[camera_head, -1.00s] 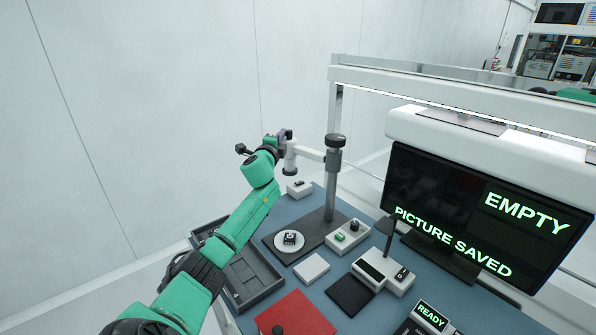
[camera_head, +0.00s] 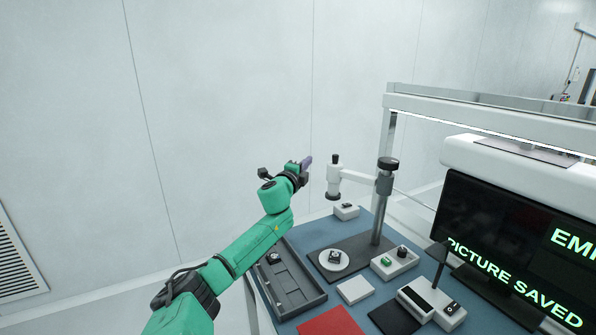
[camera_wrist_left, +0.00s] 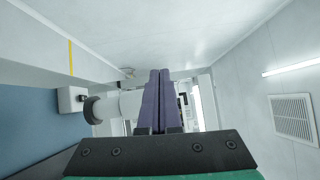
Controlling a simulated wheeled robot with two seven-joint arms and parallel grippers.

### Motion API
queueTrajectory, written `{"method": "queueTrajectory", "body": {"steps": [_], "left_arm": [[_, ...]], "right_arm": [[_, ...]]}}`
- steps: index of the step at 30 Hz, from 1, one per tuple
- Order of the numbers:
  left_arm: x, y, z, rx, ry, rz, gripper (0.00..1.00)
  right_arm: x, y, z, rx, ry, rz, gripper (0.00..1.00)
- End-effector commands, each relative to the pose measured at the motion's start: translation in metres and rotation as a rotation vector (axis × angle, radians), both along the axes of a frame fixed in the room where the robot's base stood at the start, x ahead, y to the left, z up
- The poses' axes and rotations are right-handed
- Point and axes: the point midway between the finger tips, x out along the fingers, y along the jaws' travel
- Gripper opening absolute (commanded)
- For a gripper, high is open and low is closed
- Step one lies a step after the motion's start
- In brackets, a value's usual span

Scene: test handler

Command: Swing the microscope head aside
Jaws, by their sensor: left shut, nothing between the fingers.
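The microscope head (camera_head: 334,178) is white with a black knob on top. Its arm joins a grey post (camera_head: 381,205) that stands on a dark base plate (camera_head: 372,249). The head points left from the post. My left gripper (camera_head: 308,161) is shut and empty, just left of the head and apart from it in the head view. In the left wrist view the purple fingers (camera_wrist_left: 160,100) are together, and the white microscope head (camera_wrist_left: 108,108) shows to their left. A round white stage (camera_head: 327,267) with a small dark part (camera_head: 335,257) sits below the head. My right gripper is not seen.
A dark grey tray (camera_head: 312,301) lies at the table's left edge. A small white box (camera_head: 346,211) stands behind the stage. A control box with green and black buttons (camera_head: 394,262) stands right of the post. A monitor (camera_head: 510,250) stands at right. The space left of the table is clear.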

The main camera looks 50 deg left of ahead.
Motion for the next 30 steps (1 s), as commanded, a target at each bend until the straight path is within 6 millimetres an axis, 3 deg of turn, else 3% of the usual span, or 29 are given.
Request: {"method": "queueTrajectory", "body": {"steps": [3,8,16,30], "left_arm": [[-0.017,0.008,-0.004,0.002,0.003,-0.002,0.0],[-0.026,0.012,-0.001,0.001,-0.002,-0.002,0.0],[-0.027,0.013,0.0,0.0,-0.002,-0.002,0.0],[-0.027,0.013,-0.001,0.0,-0.002,-0.002,0.0]], "right_arm": [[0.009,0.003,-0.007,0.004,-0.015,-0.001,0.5],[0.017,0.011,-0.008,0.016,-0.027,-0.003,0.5],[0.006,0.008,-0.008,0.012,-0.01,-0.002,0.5],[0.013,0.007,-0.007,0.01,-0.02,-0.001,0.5]]}}
